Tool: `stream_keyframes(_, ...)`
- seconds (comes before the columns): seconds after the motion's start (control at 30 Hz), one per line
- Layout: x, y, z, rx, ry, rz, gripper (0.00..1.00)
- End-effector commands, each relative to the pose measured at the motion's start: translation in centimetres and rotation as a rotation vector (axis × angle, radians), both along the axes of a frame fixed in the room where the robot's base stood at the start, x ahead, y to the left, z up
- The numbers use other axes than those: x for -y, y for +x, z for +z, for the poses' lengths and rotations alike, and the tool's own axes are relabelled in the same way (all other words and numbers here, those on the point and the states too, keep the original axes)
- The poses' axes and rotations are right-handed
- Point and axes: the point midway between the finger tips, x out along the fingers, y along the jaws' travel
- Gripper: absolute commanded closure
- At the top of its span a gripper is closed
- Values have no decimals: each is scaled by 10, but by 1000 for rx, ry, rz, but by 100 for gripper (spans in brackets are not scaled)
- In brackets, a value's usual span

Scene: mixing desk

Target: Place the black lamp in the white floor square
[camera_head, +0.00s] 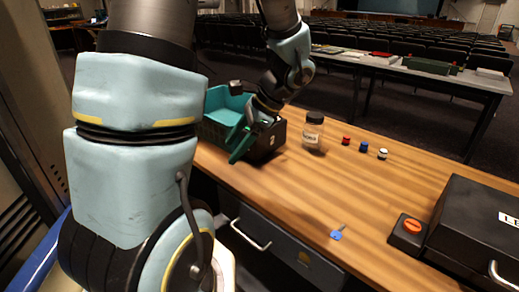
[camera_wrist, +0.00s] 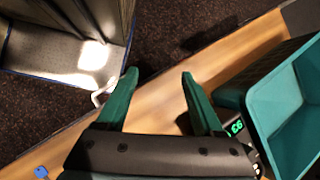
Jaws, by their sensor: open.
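My gripper (camera_head: 235,146) has green fingers and is open over the left end of the wooden desk, in front of a teal bin. In the wrist view its two fingers (camera_wrist: 158,76) stand apart with nothing between them. I cannot make out a black lamp in either view. The wrist view shows a pale, bright patch (camera_wrist: 88,62) at upper left, inside a grey structure with a blue edge. I cannot tell whether this is the white floor square.
The teal bin (camera_head: 222,101) is beside my gripper. A jar (camera_head: 313,132), small red, blue and white items, and a blue key-like item (camera_head: 336,235) lie on the desk (camera_head: 300,190). A black case (camera_head: 475,225) and orange button (camera_head: 412,226) are at right. Mid-desk is mostly clear.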

Motion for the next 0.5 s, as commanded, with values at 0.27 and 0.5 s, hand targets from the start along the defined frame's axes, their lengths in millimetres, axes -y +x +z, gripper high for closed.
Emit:
stream_keyframes(0.27, 115, 73, 0, 18, 580, -713, 31)
stream_keyframes(0.5, 156, 89, 13, 73, 745, -852, 31)
